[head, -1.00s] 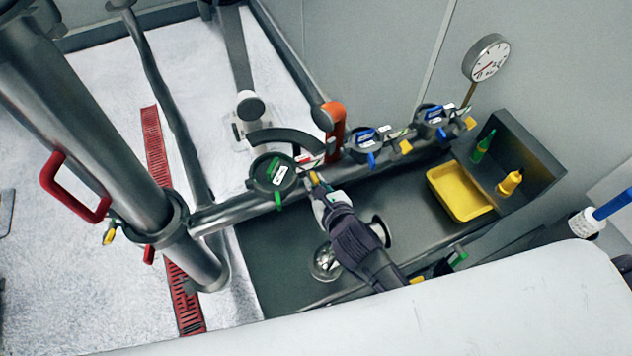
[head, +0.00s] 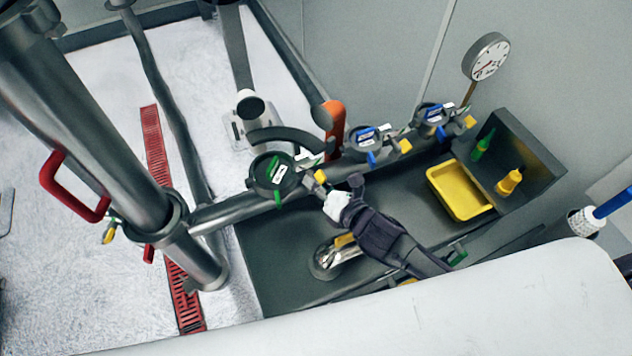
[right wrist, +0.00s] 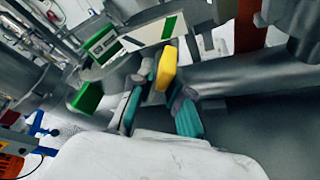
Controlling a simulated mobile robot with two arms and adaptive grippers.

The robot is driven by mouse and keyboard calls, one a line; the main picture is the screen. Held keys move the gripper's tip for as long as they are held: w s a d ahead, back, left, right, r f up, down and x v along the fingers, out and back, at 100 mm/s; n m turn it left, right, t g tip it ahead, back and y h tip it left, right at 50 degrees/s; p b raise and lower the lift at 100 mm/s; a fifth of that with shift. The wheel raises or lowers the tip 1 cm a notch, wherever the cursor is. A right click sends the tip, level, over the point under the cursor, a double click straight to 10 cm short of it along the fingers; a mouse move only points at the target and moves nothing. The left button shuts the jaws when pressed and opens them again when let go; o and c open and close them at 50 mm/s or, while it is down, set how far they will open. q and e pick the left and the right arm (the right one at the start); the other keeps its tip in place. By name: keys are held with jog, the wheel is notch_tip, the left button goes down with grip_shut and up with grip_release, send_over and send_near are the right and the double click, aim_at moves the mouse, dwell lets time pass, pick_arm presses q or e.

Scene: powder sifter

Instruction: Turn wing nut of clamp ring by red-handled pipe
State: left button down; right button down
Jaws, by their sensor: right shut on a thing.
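The thick steel pipe (head: 85,110) with a red handle (head: 55,190) stands at the left in the head view. A clamp ring (head: 172,220) sits around its lower end, with a yellow wing nut (head: 109,233) on its left side. My right gripper (head: 327,190) is away from it, at the green-marked clamp (head: 272,175) on the horizontal pipe. It is shut on that clamp's yellow wing nut (head: 320,176). In the right wrist view this yellow wing nut (right wrist: 167,68) shows between the teal-padded fingers (right wrist: 160,112). My left gripper is not in view.
Two blue-marked clamps (head: 367,143) (head: 435,120) with yellow wing nuts lie farther right on the pipe. An orange handle (head: 335,125) rises behind it. A yellow tray (head: 460,190) and a dial gauge (head: 487,57) are at the right. A steel fitting (head: 328,260) lies below the pipe.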

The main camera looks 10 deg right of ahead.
jog(key=shift+m, duration=0.3)
jog(key=c, duration=1.3)
grip_release()
jog(key=shift+o, duration=0.2)
jog(key=v, duration=1.2)
jog(key=shift+d, duration=0.15)
